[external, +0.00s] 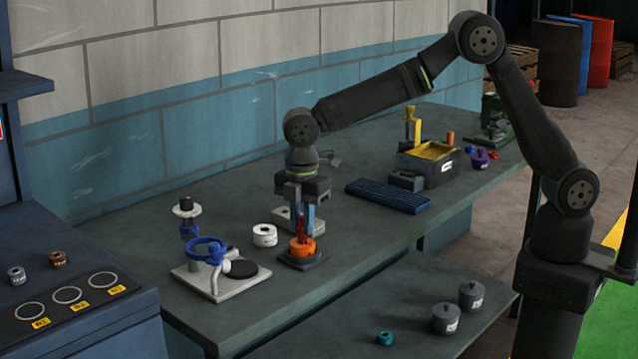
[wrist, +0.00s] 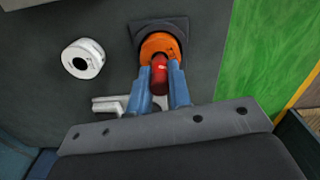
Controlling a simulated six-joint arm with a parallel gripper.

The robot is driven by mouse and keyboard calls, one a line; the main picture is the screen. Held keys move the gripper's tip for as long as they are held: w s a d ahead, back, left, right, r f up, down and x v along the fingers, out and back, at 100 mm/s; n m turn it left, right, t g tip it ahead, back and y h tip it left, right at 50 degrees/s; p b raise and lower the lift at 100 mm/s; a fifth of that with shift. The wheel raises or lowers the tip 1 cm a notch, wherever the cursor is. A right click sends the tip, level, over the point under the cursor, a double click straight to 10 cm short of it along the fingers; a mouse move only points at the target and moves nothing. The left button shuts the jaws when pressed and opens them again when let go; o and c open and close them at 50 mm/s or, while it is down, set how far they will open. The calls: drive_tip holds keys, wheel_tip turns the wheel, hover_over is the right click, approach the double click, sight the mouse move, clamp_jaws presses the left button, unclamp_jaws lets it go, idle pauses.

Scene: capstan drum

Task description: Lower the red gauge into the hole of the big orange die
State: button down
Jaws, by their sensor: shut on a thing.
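The big orange die (external: 302,247) sits on a dark square plate (external: 303,260) on the workbench. It also shows in the wrist view (wrist: 157,46), with its near part hidden behind the gauge. The red gauge (wrist: 159,74) is held between the blue fingers of my gripper (wrist: 161,84), which is shut on it. In the external view my gripper (external: 301,228) points down over the die, and the red gauge (external: 301,226) stands roughly upright between the fingers. Its lower end is at or just above the die's hole; I cannot tell whether it is inside.
A white die (external: 265,235) lies just left of the orange one. A white stand with a blue ring (external: 206,248) is further left. A blue ribbed mat (external: 388,196) and a box with a yellow top (external: 430,157) lie to the right. A pale block (external: 284,219) stands behind the gripper.

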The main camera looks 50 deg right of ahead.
idle(0.4)
drive_tip(key=c, duration=1.3)
unclamp_jaws()
drive_tip(key=shift+o, duration=0.2)
wheel_tip(320, 180, up, 17)
drive_tip(key=shift+r, duration=0.2)
drive_tip(key=shift+f, duration=0.2)
wheel_tip(320, 180, down, 17)
drive_tip(key=shift+f, duration=0.1)
